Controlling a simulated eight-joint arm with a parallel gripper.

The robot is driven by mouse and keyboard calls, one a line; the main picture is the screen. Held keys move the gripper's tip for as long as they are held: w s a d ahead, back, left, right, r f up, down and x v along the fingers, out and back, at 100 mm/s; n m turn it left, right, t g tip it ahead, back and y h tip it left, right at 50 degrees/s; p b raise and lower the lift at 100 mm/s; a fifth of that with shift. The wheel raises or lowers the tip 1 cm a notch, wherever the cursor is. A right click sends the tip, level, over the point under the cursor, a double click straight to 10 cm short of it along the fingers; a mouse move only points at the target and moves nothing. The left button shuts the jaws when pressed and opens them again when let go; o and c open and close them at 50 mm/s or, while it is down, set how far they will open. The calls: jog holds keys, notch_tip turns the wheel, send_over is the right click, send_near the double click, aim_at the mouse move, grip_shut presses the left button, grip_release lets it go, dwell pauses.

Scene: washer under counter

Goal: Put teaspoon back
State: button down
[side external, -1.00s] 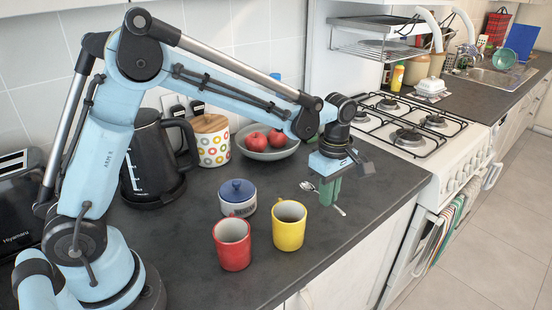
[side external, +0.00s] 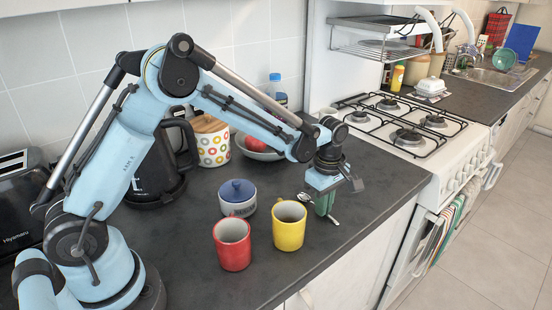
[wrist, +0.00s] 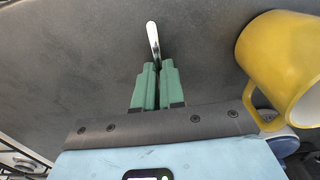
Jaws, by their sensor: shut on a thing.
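The silver teaspoon (side external: 333,220) is between the green fingers of my gripper (side external: 322,210), just right of the yellow mug (side external: 289,229) in the side view. My gripper is shut on it. One end of the teaspoon shows left of the fingers and the other end in front of them. In the wrist view, a slim end of the teaspoon (wrist: 152,40) sticks out beyond the fingertips (wrist: 157,66); its middle is hidden between them. I cannot tell whether the teaspoon is clear of the counter. The yellow mug also shows in the wrist view (wrist: 275,55).
A red mug (side external: 232,248) and a white jar with a blue lid (side external: 237,200) stand left of the yellow mug. A fruit bowl (side external: 258,151), spotted canister (side external: 211,147) and black kettle (side external: 152,170) stand behind. The gas stove (side external: 420,150) is right. The front counter has free room.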

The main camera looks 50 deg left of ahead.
jog(key=c, duration=1.2)
grip_release()
jog(key=shift+c, duration=0.2)
notch_tip(320, 180, up, 11)
jog(key=s+a+r+m+t, duration=0.3)
jog(key=s+r+m, duration=0.3)
jog(key=s+m, duration=0.2)
jog(key=s+a+f+m+t, duration=0.2)
jog(key=s+f+m+t, duration=0.1)
jog(key=s+m, duration=0.6)
jog(key=shift+f+m+t, duration=0.2)
jog(key=shift+m+t, duration=0.3)
jog(key=shift+t, duration=0.1)
jog(key=shift+s, duration=0.1)
